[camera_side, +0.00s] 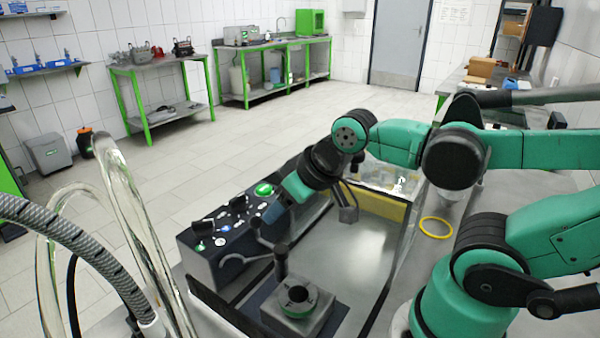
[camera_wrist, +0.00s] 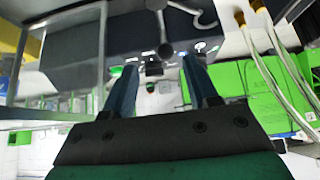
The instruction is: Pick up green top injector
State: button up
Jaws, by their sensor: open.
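I cannot clearly pick out a green top injector in either view. A grey block fixture (camera_side: 322,318) at the front of the bench has a dark round socket with a green ring (camera_side: 297,306) around it. Small buttons and knobs show beyond the fingertips.
The control box carries a green button (camera_side: 264,189) and black knobs. A clear-walled tank with a grey floor (camera_side: 345,260) lies right of it. A yellow ring (camera_side: 436,227) lies on the bench. Clear tubes and a grey ribbed hose (camera_side: 75,243) rise at the left front.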

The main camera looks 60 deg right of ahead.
jog(key=shift+o, duration=0.2)
jog(key=o, duration=0.3)
jog(key=shift+o, duration=0.2)
jog(key=shift+r, duration=0.15)
